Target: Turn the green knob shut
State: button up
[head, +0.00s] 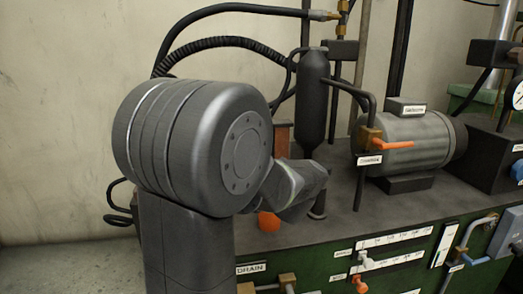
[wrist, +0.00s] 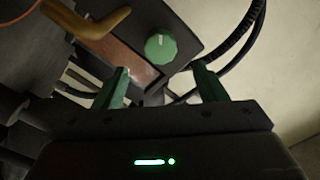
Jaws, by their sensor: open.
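The green knob (wrist: 160,47) is round with a pale pointer mark near its top edge. It sits on a dark panel in the wrist view, beside a reddish-brown plate. My gripper (wrist: 160,70) is open, with its two green fingers apart at left and right. The knob appears beyond the fingertips, between them in the picture and a little above. Nothing is held, and I see no contact. In the head view my arm covers the area, and neither the knob nor the fingers can be made out.
An orange-yellow curved handle (wrist: 95,22) lies left of the knob. Black hoses (wrist: 240,45) run at right. In the head view a dark cylinder (head: 313,98), an orange-handled valve (head: 385,143) and a grey motor (head: 418,140) stand on the bench right of my arm.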

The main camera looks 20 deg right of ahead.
jog(key=p+x, duration=0.1)
jog(key=x, duration=0.7)
jog(key=shift+w, duration=0.35)
jog(key=c, duration=1)
